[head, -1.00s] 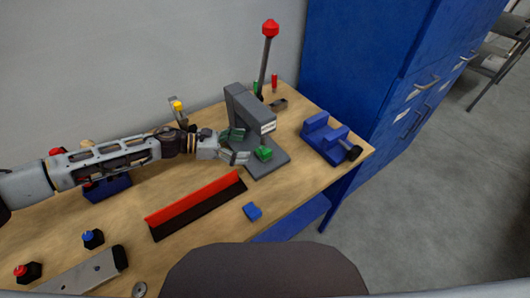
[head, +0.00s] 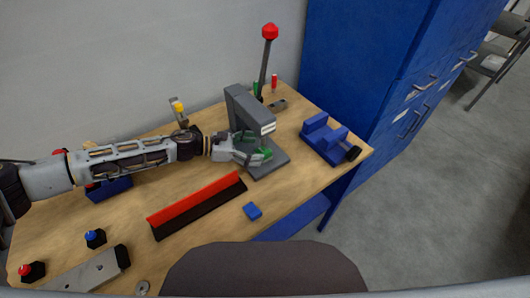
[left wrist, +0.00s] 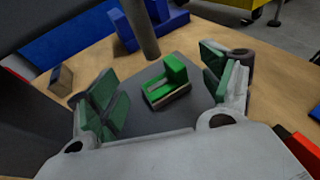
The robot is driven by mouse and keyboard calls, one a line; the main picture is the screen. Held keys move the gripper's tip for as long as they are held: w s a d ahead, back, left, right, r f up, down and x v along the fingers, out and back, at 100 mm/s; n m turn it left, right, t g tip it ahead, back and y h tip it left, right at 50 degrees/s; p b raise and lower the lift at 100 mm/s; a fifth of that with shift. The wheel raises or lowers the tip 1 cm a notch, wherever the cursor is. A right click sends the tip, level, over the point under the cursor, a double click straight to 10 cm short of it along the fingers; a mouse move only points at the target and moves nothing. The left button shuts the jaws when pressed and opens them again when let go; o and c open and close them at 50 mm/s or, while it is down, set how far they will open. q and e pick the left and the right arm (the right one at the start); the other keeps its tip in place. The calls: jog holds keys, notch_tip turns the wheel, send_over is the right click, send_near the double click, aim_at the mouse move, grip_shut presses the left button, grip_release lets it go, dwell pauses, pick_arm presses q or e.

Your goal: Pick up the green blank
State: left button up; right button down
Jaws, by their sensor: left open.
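The green blank (left wrist: 166,92) sits on the dark grey base plate of the grey press (head: 240,108). In the left wrist view it is a small stepped green block with a pale strip along one side, lying under the press's round ram (left wrist: 143,30). My left gripper (left wrist: 163,88) is open, with one green-padded finger on each side of the blank and clear gaps between. In the head view my left gripper (head: 256,151) is at the press and partly hides the blank. My right gripper is not in view.
A blue vise-like fixture (head: 325,140) stands right of the press. A red-and-black bar (head: 198,207) and a small blue block (head: 252,211) lie in front. The press lever with a red knob (head: 270,32) rises behind. A blue cabinet (head: 370,70) stands beyond the table (head: 190,250).

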pick_arm(q)
jog(key=shift+w+d+f, duration=0.1)
jog(key=shift+d+f, duration=0.1)
jog(key=shift+d, duration=0.4)
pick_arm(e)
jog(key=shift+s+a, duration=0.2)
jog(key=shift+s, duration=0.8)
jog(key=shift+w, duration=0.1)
pick_arm(q)
jog(key=shift+c, duration=0.7)
jog(key=c, duration=1)
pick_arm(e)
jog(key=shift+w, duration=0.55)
pick_arm(q)
jog(key=shift+r, duration=0.1)
